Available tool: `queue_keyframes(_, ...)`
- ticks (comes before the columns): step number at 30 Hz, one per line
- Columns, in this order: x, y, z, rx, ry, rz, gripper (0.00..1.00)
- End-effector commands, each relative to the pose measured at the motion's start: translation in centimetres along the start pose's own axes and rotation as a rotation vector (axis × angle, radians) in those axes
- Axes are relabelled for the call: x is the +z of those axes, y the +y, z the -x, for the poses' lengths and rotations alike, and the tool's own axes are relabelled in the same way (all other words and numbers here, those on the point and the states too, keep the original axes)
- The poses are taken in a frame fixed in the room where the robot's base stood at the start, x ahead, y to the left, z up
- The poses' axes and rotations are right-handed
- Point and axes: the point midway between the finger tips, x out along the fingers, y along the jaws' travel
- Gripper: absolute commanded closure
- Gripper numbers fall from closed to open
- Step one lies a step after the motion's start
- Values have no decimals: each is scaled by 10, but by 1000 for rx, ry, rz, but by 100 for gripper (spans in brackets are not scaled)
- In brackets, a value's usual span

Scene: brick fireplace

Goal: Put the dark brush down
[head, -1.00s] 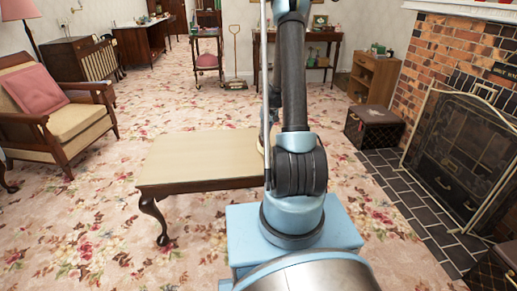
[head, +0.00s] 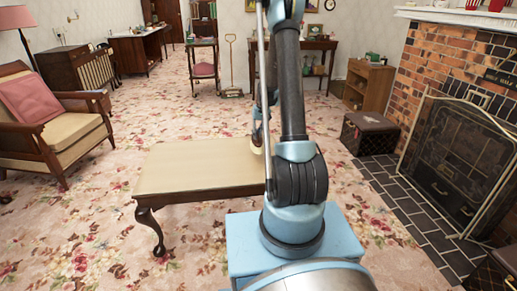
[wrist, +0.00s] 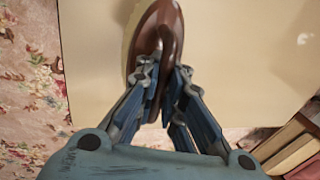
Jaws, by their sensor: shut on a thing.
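The dark brush (wrist: 157,28) is reddish brown, smooth and oval, at the top middle of the wrist view. My gripper (wrist: 158,76) is shut on its near end, with the brush extending beyond the fingertips. The pale-topped table (wrist: 240,60) lies beneath the brush in the wrist view. Whether the brush touches the top or hangs just above it, I cannot tell. In the head view the table (head: 195,170) stands left of my arm, with a bare top and dark curved legs.
An armchair (head: 55,130) with a pink cushion stands left of the table. A brick fireplace with a metal screen (head: 460,165) is on the right, and a dark box (head: 370,133) sits beside it. Patterned carpet (head: 90,235) is clear in front of the table.

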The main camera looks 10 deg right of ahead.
Motion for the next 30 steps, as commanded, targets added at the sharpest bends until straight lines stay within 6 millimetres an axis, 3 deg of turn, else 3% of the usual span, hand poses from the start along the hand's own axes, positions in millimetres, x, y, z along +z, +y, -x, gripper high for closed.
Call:
queue_keyframes(19,0,12,-57,0,0,-1,100)
queue_keyframes(29,0,14,-60,0,0,-2,100)
queue_keyframes(30,0,14,-60,0,0,-2,91)
